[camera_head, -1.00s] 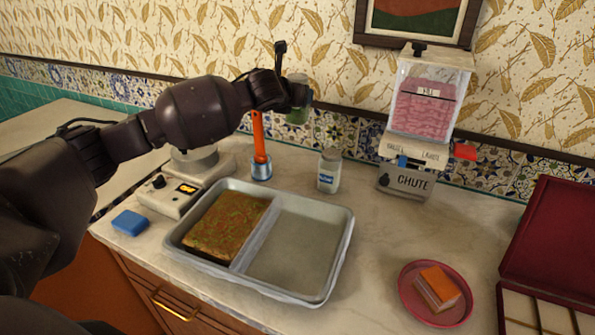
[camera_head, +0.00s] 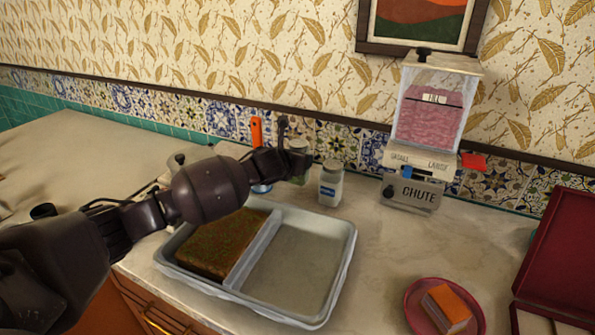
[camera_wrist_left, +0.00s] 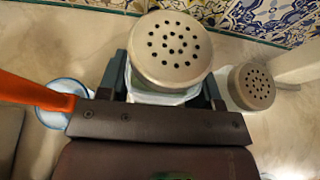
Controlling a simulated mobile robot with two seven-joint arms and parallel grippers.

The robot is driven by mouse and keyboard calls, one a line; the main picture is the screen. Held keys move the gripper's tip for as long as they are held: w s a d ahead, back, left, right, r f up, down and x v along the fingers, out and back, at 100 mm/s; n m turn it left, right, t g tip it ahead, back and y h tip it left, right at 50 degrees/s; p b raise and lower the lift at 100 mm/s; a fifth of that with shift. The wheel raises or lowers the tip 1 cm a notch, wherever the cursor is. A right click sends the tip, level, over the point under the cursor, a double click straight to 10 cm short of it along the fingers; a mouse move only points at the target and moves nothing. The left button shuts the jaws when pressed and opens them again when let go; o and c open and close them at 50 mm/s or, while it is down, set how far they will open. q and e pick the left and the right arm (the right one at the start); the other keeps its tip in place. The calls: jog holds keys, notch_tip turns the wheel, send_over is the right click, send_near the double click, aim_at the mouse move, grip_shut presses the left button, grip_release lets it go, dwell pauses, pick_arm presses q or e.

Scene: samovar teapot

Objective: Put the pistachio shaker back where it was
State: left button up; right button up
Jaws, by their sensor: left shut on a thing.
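The pistachio shaker (camera_head: 299,147) is a jar with green contents, partly hidden behind my left gripper (camera_head: 292,165) in the head view. My left gripper is shut on it and holds it upright, between the orange-handled tool and the other shaker. In the left wrist view its perforated metal lid (camera_wrist_left: 172,48) shows between the fingers (camera_wrist_left: 165,88). Whether its base touches the counter is hidden. My right gripper is not in view.
A labelled shaker (camera_head: 331,183) stands close on the right. An orange-handled tool (camera_head: 256,132) in a holder is close on the left. A divided tray (camera_head: 345,270) with a green-topped slab (camera_head: 222,245) lies in front. A chute dispenser (camera_head: 430,130) stands further right.

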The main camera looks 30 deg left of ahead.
pick_arm(q)
notch_tip(320, 180, down, 4)
jog(key=shift+r+b, duration=0.1)
jog(key=shift+b, duration=0.25)
jog(key=shift+r, duration=0.1)
jog(key=o, duration=0.6)
jog(key=shift+f, duration=0.2)
jog(key=o, duration=0.4)
jog(key=shift+o, duration=0.2)
